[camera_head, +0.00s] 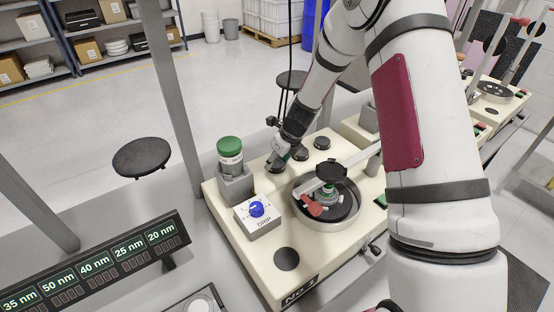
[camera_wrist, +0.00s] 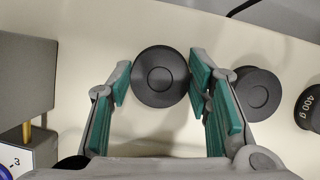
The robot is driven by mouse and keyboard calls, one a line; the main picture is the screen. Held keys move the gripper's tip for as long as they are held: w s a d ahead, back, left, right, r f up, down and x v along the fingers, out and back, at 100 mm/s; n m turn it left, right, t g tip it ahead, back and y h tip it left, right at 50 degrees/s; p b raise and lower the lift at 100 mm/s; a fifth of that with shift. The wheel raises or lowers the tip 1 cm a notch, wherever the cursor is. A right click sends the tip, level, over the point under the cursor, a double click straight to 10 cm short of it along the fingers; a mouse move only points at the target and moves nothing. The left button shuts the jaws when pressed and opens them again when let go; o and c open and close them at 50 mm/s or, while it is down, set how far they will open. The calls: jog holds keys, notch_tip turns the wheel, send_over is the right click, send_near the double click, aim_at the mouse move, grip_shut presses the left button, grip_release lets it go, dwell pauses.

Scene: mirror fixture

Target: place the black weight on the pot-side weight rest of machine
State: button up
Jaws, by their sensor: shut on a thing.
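My gripper (camera_head: 278,158) reaches down to the back part of the cream machine (camera_head: 240,255). In the wrist view, its green-padded fingers (camera_wrist: 160,84) are closed on the sides of a round black weight (camera_wrist: 160,70). I cannot tell whether this weight touches the machine top. A second black weight (camera_wrist: 257,90) is just right of the fingers, and another marked "400 g" (camera_wrist: 309,108) is at the right edge. Two black weights also show in the head view, one nearer (camera_head: 301,152) and one farther (camera_head: 322,143). A flat black round spot (camera_head: 286,259) lies bare on the machine's front part.
A green-capped bottle (camera_head: 230,155) in a grey holder and a DRIP box with a blue knob (camera_head: 257,209) stand left of the gripper. A round pot (camera_head: 326,205) with a red-handled part and an arm above it is to the right. A display panel (camera_head: 95,265) is front left.

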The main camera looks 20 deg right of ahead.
jog(key=shift+f, duration=0.1)
jog(key=o, duration=1.5)
